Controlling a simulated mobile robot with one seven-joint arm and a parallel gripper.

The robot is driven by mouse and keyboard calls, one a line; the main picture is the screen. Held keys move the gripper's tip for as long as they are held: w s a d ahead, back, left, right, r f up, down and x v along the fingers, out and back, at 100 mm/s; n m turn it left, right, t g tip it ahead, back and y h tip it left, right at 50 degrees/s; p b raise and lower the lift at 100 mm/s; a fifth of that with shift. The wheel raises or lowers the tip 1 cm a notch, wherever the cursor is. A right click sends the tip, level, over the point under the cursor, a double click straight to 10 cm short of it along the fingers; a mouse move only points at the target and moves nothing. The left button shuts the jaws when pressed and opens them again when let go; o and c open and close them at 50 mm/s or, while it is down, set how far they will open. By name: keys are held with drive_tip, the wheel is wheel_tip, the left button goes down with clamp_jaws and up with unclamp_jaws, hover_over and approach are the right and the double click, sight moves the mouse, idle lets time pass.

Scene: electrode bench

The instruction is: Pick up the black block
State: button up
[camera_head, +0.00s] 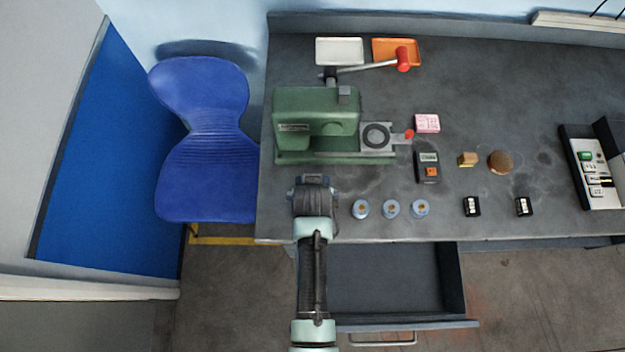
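Two small black blocks with white markings on top sit near the bench's front edge, right of centre. One is the left black block (472,207), the other the right black block (524,207). I cannot tell which one the task names. My arm reaches up from the bottom of the picture, and its end with my gripper (312,182) is over the bench's front left part, just in front of the green machine. It is well left of both blocks. The fingers are hidden from above, so their opening does not show.
A green machine (312,112) with a red-knobbed lever stands behind my gripper. An open drawer (385,285) juts out below the bench (540,90).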

clamp_jaws()
idle(0.6)
drive_tip(key=shift+w+r, duration=0.1)
